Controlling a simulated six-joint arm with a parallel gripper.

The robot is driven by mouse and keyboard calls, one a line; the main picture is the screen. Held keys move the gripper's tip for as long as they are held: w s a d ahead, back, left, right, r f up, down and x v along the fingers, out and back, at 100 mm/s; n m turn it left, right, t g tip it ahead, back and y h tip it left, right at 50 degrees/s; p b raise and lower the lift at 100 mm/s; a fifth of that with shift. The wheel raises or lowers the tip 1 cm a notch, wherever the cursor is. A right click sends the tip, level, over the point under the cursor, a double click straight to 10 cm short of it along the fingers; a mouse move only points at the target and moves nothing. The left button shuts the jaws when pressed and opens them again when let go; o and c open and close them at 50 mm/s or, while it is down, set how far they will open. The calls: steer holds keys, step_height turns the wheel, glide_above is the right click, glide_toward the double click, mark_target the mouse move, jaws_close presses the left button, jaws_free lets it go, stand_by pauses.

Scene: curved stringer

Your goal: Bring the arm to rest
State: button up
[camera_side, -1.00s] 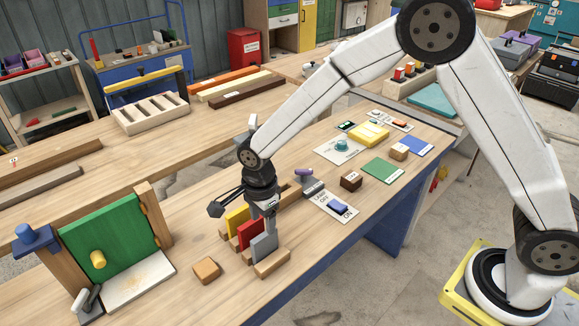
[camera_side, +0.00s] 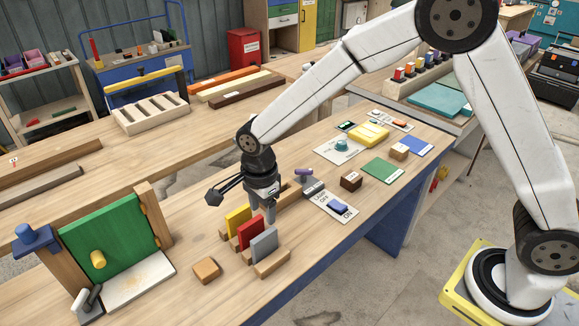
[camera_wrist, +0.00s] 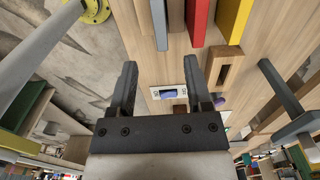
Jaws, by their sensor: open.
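My gripper (camera_side: 268,208) hangs pointing down just above and behind the rack holding the upright red block (camera_side: 250,232), yellow block (camera_side: 237,219) and grey block (camera_side: 264,244). In the wrist view my gripper (camera_wrist: 168,78) has its two fingers spread apart with nothing between them. The wrist view also shows the grey block (camera_wrist: 160,22), red block (camera_wrist: 197,20) and yellow block (camera_wrist: 232,18) beyond the fingertips. My gripper looks clear of the blocks, though the side view partly overlaps them.
A wooden cube (camera_side: 206,270) lies in front of the rack. A green door in a wooden frame (camera_side: 105,240) stands at the left. A switch panel (camera_side: 335,206), a brown box (camera_side: 350,181) and coloured mats lie to the right. The air above the bench is open.

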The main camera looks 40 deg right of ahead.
steer(key=shift+s+d+r+n, duration=0.15)
steer(key=shift+s+d+n, duration=0.05)
steer(key=shift+d+n, duration=0.25)
steer(key=s+d+r+n+t, duration=0.2)
steer(key=s+d+r+n, duration=0.1)
steer(key=s+d+n, duration=1.1)
steer(key=d+n, duration=0.1)
steer(key=n, duration=0.2)
steer(key=shift+s+t, duration=0.25)
steer(key=shift+t, duration=0.05)
